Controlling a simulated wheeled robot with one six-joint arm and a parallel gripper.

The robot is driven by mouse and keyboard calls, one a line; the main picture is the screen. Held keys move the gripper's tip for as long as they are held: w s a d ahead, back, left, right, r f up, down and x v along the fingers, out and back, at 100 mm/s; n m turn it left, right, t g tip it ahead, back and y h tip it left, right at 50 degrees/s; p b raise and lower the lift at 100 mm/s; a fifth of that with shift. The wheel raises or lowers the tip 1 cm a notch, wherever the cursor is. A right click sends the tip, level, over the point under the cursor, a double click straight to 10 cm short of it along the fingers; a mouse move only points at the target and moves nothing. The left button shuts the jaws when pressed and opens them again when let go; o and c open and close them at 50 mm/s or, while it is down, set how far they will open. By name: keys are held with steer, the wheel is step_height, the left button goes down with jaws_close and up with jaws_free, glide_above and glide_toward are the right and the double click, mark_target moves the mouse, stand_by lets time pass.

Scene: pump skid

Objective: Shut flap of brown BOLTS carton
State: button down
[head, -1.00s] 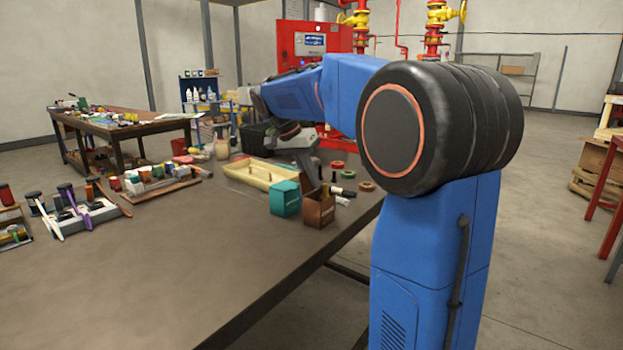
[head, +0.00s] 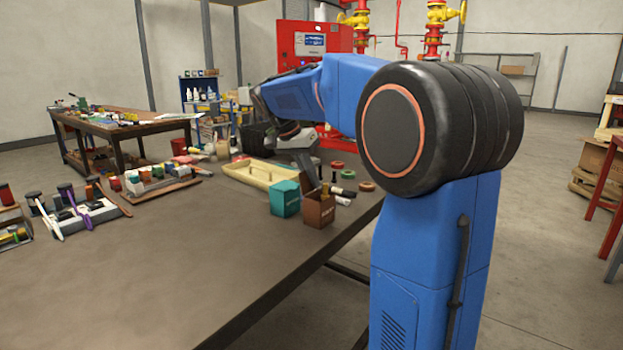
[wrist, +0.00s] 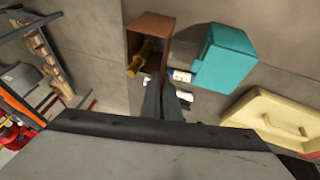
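The brown BOLTS carton (head: 319,212) stands near the table's right edge, beside a teal carton (head: 285,199). In the wrist view the brown carton (wrist: 139,22) is open at the top, with brass-coloured pieces inside. I cannot make out its flap clearly. My gripper (wrist: 167,82) points down at the carton's near side, its two dark fingers close together with nothing seen between them. In the head view my gripper (head: 312,180) is just behind the brown carton, partly hidden by the cartons. I cannot tell whether it touches the carton.
The teal carton also shows in the wrist view (wrist: 226,60). A cream tray (head: 258,173) lies behind the cartons. Red and green rings (head: 337,165) and white-and-black cylinders (head: 342,191) lie to the right. The table (head: 200,245) is clear in front.

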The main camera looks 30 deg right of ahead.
stand_by(0.5)
steer(key=shift+s+d+m+t+y, duration=0.2)
steer(key=shift+s+t+y, duration=0.2)
steer(key=shift+t, duration=0.65)
steer(key=shift+s+d+m+t+y, duration=0.15)
steer(key=shift+s+t+y, duration=0.25)
steer(key=shift+t, duration=0.65)
steer(key=shift+a, duration=0.1)
steer(key=c, duration=2)
jaws_free()
steer(key=v, duration=1.7)
steer(key=shift+a+r, duration=0.1)
steer(key=shift+r, duration=0.05)
